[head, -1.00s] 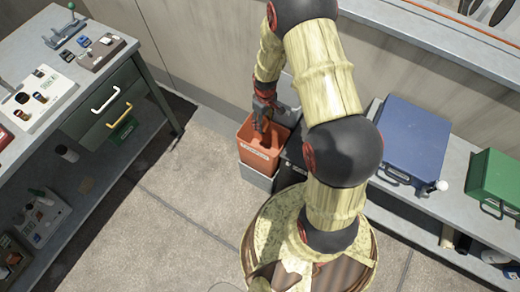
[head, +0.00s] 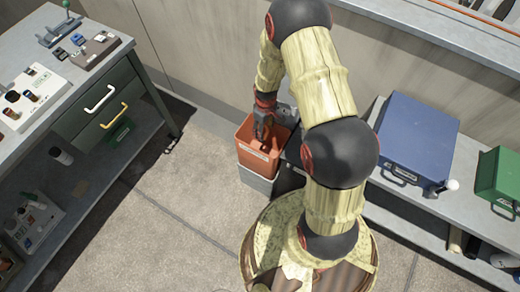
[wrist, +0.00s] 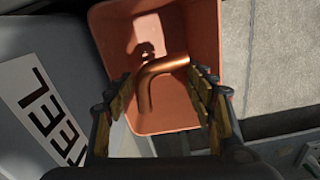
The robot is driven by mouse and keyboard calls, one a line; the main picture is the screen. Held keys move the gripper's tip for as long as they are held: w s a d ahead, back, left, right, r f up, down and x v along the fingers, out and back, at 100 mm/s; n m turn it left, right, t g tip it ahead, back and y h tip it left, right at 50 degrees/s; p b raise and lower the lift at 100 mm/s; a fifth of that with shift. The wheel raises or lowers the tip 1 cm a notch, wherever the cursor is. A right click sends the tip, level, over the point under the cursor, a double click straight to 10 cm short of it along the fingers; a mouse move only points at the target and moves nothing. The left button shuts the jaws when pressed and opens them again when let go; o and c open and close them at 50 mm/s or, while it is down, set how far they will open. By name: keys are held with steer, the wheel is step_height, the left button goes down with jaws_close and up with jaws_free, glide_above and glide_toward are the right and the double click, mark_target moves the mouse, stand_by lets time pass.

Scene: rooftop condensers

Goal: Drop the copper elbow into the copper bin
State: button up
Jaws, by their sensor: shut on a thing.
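The copper elbow (wrist: 160,75) is a bent, shiny copper tube. In the wrist view it lies across the space between my gripper's fingers (wrist: 164,88), over the orange-red bin. My gripper is shut on it. The copper bin (wrist: 205,30) is open-topped, and its inner floor shows behind the elbow with a dark shadow on it. In the head view my gripper (head: 263,136) points down at the mouth of the orange-red bin (head: 258,160), which has a pale label on its front. The elbow cannot be made out clearly in the head view.
A grey bin (wrist: 30,145) with a large-lettered label, partly reading EEL, adjoins the copper bin. A workbench (head: 30,160) stands left. A shelf bench at right holds a blue case (head: 415,140) and a green case (head: 500,175). Bare floor (head: 170,215) lies between.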

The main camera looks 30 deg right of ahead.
steer(key=o, duration=1.2)
steer(key=shift+o, duration=0.4)
step_height(320, 180, up, 12)
